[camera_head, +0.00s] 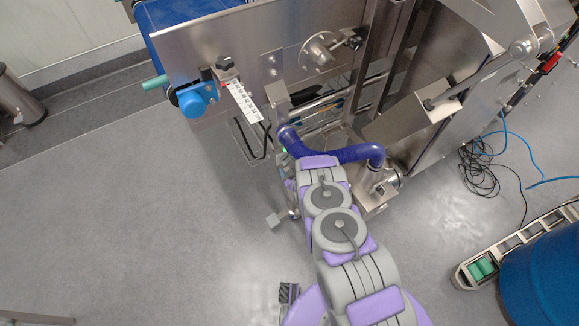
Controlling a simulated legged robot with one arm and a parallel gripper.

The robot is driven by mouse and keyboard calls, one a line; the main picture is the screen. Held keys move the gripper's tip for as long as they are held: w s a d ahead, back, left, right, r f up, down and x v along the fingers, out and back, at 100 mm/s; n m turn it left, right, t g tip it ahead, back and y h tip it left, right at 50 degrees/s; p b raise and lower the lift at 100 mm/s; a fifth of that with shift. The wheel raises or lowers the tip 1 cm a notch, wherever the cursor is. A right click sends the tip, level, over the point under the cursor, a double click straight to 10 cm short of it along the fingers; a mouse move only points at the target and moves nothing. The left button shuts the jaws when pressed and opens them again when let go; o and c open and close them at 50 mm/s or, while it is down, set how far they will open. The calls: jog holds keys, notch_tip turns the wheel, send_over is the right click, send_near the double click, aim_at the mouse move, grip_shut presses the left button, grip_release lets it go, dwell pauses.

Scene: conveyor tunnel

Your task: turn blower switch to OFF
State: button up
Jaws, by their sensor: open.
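My grey and purple arm (335,225) reaches up from the bottom toward the steel machine. Its far end stops by a purple hose (350,154). My gripper cannot be made out; the arm may hide it. I cannot pick out the blower switch or read its setting. A small green spot (284,150) shows just left of the arm's far end, too small to identify. The purple hose bends down to a metal fitting (376,187) right of the arm.
Dark cables (482,168) lie on the floor at right. A blue drum (545,280) stands at lower right. The grey floor (130,225) at left is clear.

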jog(key=shift+x, duration=0.85)
jog(key=c, duration=1)
jog(key=shift+s+a+r+n+p, duration=0.1)
jog(key=shift+a+n+p, duration=0.05)
jog(key=shift+n+p, duration=0.45)
jog(key=shift+c, duration=0.2)
jog(key=shift+f+n+t+h, duration=0.4)
jog(key=shift+n+t, duration=0.1)
jog(key=shift+n, duration=0.1)
jog(key=shift+r+n+t+b, duration=0.15)
jog(key=shift+n+t+b, duration=0.15)
jog(key=shift+n+b, duration=0.25)
jog(key=o, duration=1)
jog(key=shift+o, duration=0.2)
